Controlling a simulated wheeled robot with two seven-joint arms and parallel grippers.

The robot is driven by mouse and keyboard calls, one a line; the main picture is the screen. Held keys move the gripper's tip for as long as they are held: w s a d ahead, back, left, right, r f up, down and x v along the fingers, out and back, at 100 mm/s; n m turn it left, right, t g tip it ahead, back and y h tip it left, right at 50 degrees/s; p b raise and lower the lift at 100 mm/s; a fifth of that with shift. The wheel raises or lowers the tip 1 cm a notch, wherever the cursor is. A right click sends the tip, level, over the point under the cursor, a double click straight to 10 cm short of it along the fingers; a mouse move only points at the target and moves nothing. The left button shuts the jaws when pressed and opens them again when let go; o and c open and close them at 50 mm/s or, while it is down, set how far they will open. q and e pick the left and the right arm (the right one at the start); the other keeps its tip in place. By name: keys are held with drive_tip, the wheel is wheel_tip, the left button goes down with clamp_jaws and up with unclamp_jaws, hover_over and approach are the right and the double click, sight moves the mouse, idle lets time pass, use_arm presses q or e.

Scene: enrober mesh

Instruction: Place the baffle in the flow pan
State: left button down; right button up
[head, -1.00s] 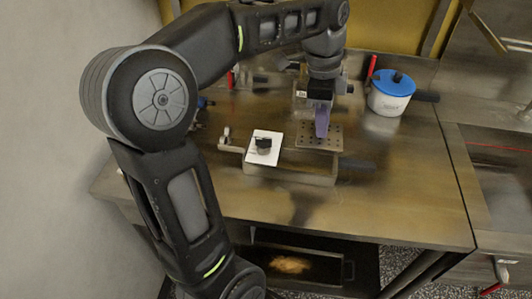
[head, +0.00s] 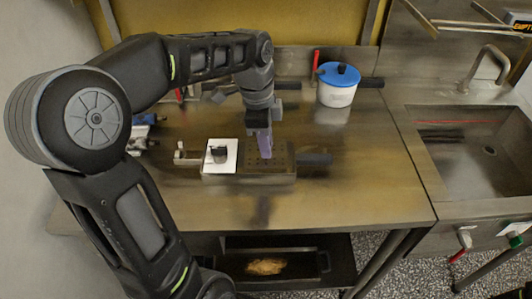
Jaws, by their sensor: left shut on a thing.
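My left gripper (head: 261,128) is over the worktop, jaws pointing down, shut on a purple upright piece (head: 265,144), which looks like the baffle. The piece's lower end is in front of or over a dark perforated plate (head: 284,158); I cannot tell whether they touch. The plate lies at the right of a low metal box (head: 250,180), perhaps the flow pan. A white square plate with a black knob (head: 220,152) sits at the box's left. My right gripper is not in view.
A white pot with a blue lid (head: 338,92) stands at the back right. A dark handle (head: 316,158) sticks out right of the box. A sink (head: 485,150) is at the right. A dark tray (head: 290,262) is below the worktop (head: 360,185), whose right front is clear.

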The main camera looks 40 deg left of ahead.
use_arm(q)
drive_tip(key=shift+f, duration=1.85)
drive_tip(key=shift+f, duration=0.1)
drive_tip(key=c, duration=1.3)
unclamp_jaws()
drive_tip(key=r, duration=0.8)
drive_tip(key=a+r, duration=0.1)
drive_tip(key=r, duration=0.3)
drive_tip(key=shift+s+a+r, duration=0.1)
drive_tip(key=shift+s, duration=0.25)
